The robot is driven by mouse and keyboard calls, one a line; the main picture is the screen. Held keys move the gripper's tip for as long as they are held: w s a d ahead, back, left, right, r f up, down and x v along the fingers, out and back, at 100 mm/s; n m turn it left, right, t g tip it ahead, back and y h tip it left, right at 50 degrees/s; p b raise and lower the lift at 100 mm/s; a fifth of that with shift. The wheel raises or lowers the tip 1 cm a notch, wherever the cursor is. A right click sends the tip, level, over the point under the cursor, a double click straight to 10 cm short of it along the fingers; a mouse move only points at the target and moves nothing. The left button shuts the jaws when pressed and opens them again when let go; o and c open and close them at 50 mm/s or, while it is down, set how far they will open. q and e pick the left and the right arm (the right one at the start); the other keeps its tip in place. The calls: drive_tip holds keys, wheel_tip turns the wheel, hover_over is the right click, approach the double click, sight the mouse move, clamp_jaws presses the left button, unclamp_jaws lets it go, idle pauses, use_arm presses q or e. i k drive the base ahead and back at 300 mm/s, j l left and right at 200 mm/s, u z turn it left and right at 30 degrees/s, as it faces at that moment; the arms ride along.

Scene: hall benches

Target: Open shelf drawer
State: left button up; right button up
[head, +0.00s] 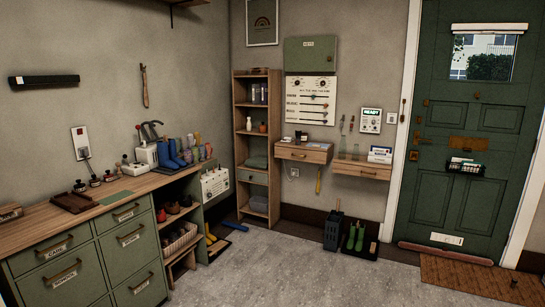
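Two wooden wall shelves with drawers hang on the back wall: the left one (303,154) is higher, the right one (361,172) is lower and near the door. Each has a dark handle on its front, and both drawers look shut. A tall wooden shelf unit (237,124) stands in the corner, with a green drawer front (254,177) among its open shelves; it also looks shut. Small items stand on top of both wall shelves. Neither of my grippers shows in the head view.
A bench with green labelled drawers (58,266) runs along the left wall, with boots and devices on top. Green boots on a tray (360,250) and a dark bin (333,232) stand below the wall shelves. The grey floor (290,275) in front is clear.

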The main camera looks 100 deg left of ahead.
sight(312, 156)
drive_tip(key=j+u, duration=0.1)
drive_tip(key=u, duration=3.2)
drive_tip(key=i, duration=1.4)
drive_tip(key=i+j, duration=0.1)
drive_tip(key=i, duration=2.75)
drive_tip(key=i+j, duration=0.1)
drive_tip(key=i, duration=1.3)
drive_tip(key=l+z, duration=0.05)
drive_tip(key=l, duration=0.05)
